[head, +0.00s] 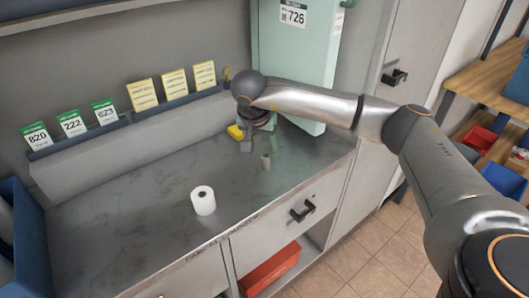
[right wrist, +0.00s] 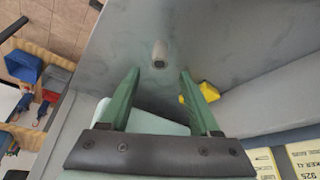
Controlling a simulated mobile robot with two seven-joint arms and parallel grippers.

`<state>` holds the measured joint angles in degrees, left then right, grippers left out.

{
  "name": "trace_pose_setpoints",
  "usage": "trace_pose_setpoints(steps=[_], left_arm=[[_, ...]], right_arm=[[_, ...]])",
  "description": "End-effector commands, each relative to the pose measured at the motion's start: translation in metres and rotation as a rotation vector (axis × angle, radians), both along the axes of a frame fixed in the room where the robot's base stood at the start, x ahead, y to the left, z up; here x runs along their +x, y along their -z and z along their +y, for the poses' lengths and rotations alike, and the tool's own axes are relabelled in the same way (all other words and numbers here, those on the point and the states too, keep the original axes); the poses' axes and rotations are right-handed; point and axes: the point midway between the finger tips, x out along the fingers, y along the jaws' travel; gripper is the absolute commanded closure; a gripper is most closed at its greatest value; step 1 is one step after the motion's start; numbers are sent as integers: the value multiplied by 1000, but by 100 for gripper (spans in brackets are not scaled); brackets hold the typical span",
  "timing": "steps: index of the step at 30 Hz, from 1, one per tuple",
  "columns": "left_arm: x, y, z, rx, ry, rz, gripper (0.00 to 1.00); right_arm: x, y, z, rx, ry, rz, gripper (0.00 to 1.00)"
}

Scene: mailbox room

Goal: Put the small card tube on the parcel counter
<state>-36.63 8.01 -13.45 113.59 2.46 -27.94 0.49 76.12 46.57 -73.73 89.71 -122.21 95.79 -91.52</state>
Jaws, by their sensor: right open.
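The small card tube (head: 265,161) is a short grey-brown cylinder standing upright on the grey parcel counter (head: 140,225), toward its right end. In the right wrist view the tube (right wrist: 159,53) shows beyond the fingertips, between their lines, and nothing touches it. My right gripper (head: 250,143) is open and empty above the counter, just left of and behind the tube in the head view. Its two green fingers (right wrist: 160,76) are wide apart in the wrist view. My left gripper is not in view.
A white paper roll (head: 203,201) stands mid-counter. A yellow object (head: 235,132) lies behind my right gripper. A pale green cabinet or box (head: 292,60) rises at the back right. Number cards (head: 72,123) line the back ledge. A blue bin (head: 22,240) is at left. The counter's middle is mostly clear.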

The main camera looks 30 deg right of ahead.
Motion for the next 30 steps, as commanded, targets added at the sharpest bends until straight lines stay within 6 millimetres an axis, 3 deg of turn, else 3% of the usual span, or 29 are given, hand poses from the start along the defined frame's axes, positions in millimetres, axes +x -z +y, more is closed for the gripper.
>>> trace_pose_setpoints(steps=[3,9,30], left_arm=[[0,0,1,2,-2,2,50],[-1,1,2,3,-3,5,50],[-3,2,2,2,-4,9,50]], right_arm=[[-5,-20,6,-1,-2,-2,37],[-9,-35,11,1,0,-1,37],[-10,-36,12,0,0,1,37]])
